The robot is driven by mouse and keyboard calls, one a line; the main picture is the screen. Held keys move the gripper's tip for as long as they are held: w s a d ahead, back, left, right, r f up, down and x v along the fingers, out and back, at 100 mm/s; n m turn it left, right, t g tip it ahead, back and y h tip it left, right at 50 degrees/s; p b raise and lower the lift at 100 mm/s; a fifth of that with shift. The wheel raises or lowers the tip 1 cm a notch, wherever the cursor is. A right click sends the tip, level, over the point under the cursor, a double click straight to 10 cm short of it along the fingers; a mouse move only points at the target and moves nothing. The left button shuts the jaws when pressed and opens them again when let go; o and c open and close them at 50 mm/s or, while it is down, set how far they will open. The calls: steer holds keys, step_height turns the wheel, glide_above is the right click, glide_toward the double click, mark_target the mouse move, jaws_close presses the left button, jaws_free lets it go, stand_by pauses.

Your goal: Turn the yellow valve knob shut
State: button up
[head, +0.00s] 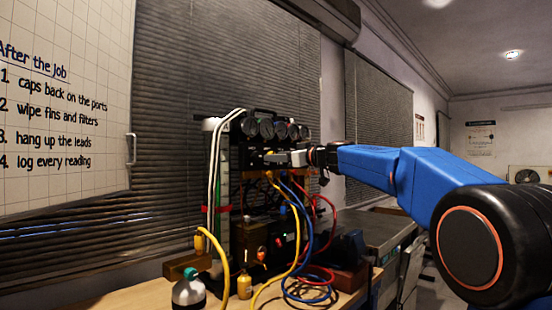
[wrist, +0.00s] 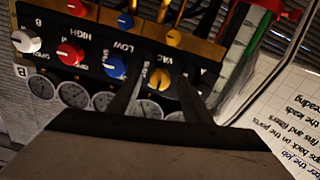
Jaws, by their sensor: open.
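The yellow valve knob (wrist: 160,79) is on the dark manifold panel (wrist: 100,50), which appears upside down in the wrist view. My gripper (wrist: 161,76) is open, with one finger on each side of this knob in the picture. I see a gap beside the knob, but cannot tell how deep the fingers reach around it. In the head view my gripper (head: 272,157) is at the panel front, below the gauges, and largely hides the knob.
Blue (wrist: 115,67), red (wrist: 71,53) and white (wrist: 27,41) knobs line the same row, the blue one close to a finger. Gauges (head: 266,128) sit above. Yellow, blue and red hoses (head: 331,215) hang below.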

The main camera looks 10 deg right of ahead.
steer(key=shift+w+a, duration=0.3)
steer(key=shift+w, duration=0.15)
steer(key=c, duration=1.1)
steer(key=shift+o, duration=0.2)
steer(key=shift+m, duration=8.9)
